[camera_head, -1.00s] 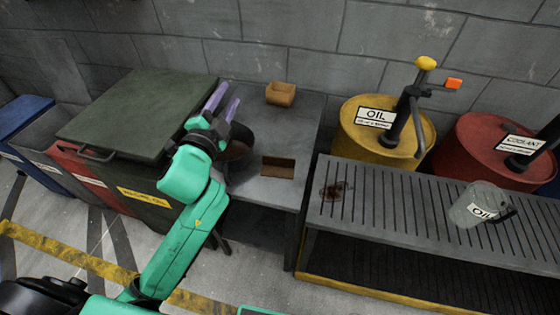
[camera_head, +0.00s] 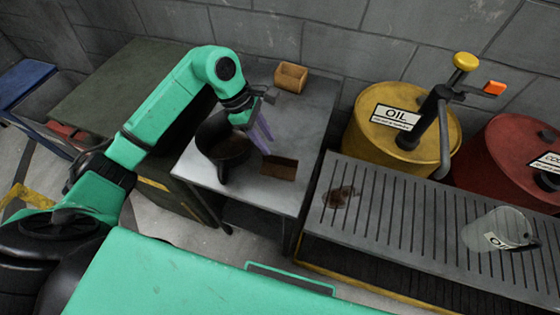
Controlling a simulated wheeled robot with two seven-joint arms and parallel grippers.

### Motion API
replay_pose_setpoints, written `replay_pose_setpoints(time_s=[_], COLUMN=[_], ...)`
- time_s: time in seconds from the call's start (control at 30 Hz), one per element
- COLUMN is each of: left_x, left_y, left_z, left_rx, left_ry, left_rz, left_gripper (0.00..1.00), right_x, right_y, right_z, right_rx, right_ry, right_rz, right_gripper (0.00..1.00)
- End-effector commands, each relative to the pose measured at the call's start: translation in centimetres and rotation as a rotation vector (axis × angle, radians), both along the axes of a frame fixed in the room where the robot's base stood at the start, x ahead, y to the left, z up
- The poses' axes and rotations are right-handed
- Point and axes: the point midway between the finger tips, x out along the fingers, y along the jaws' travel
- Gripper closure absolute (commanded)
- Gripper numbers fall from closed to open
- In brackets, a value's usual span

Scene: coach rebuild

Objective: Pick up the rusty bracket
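A small rusty-brown shape (camera_head: 340,196) lies on the left end of the slatted bench; I cannot tell if it is the bracket or a stain. A dark round pan (camera_head: 224,146) with a brownish inside stands on the grey table (camera_head: 207,182); no separate part is clear in it. My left gripper (camera_head: 264,143) points down over the table, between the pan and a brown rectangular opening (camera_head: 278,168). Its two purple fingers look parted, with nothing seen between them. My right gripper is out of view.
A small tan box (camera_head: 291,77) sits at the table's back. A yellow oil drum (camera_head: 380,140) with a pump and a red coolant drum (camera_head: 505,160) stand behind the slatted bench (camera_head: 400,225). A clear oil jug (camera_head: 497,230) stands on it. A green-lidded bin (camera_head: 115,85) is left.

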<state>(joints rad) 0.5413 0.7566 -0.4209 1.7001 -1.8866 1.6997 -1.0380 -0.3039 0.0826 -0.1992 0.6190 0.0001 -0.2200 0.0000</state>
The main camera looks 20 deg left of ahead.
Motion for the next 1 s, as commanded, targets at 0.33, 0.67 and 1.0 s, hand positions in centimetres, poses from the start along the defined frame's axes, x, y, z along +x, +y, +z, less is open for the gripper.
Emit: replay_pose_setpoints(time_s=[0.33, 0.67, 1.0], left_x=[0.2, 0.3, 0.3], left_y=[-2.4, -3.1, -3.1], left_z=[-4.9, -7.5, -7.4], left_rx=[-0.008, -0.003, -0.004], left_ry=[0.004, -0.002, -0.002], left_rz=[0.002, 0.001, 0.001], left_gripper=[0.60, 0.60, 1.00], right_x=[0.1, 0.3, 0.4], right_y=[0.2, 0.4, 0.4], right_z=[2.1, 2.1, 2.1], right_rx=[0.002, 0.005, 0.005], right_ry=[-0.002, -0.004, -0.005], right_rz=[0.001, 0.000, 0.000], right_gripper=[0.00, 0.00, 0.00])
